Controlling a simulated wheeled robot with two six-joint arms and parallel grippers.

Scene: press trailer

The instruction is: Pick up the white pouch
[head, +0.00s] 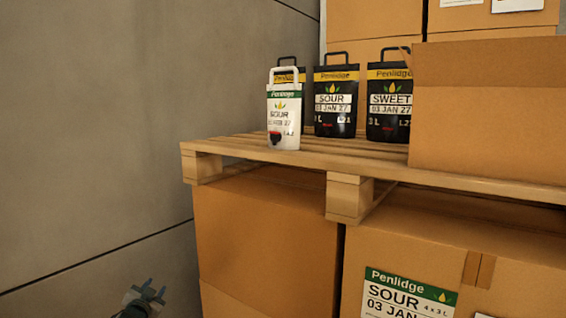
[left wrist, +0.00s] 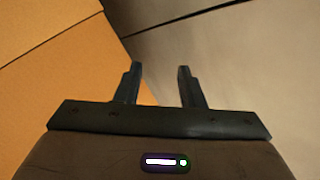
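The white pouch (head: 283,118) stands upright near the front left corner of the wooden pallet. It has a white handle on top, a green Penlidge band, the word SOUR and a dark red tap low on its front. My left gripper (head: 151,287) is low at the bottom left, well below and left of the pouch. In the left wrist view the left gripper (left wrist: 158,75) has its two fingers apart with nothing between them. The pouch is not in the left wrist view. My right gripper is in neither view.
An open carton (head: 488,115) fills the pallet's (head: 230,148) right. Cartons (head: 265,240) support the pallet. A grey wall (head: 120,120) is at left.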

